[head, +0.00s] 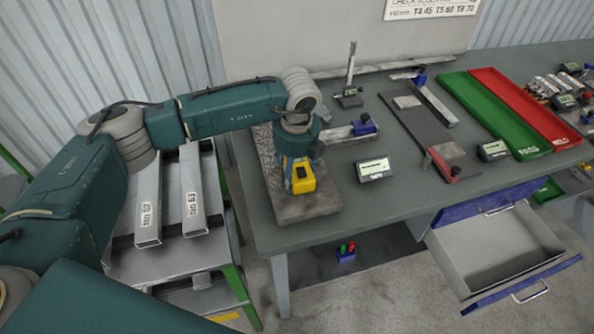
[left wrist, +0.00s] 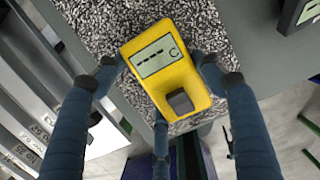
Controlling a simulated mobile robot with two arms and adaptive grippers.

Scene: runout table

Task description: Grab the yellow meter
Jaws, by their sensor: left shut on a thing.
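The yellow meter (head: 303,179) is at the left end of the workbench, over a speckled grey slab (head: 306,205). In the left wrist view the yellow meter (left wrist: 190,88) shows its grey display and a dark button, with the speckled surface (left wrist: 90,20) behind it. My left gripper (head: 290,172) reaches down from above at the meter. In the left wrist view the fingers of my left gripper (left wrist: 166,82) are shut on the meter, touching its sides. I cannot tell whether the meter touches the slab. My right gripper is not in view.
A small grey display box (head: 375,169) stands right of the meter. A flat plate (head: 428,130), a green tray (head: 488,112) and a red tray (head: 527,112) lie further right. A drawer (head: 497,245) hangs open below. Metal tubes (head: 192,190) lie on the rack at left.

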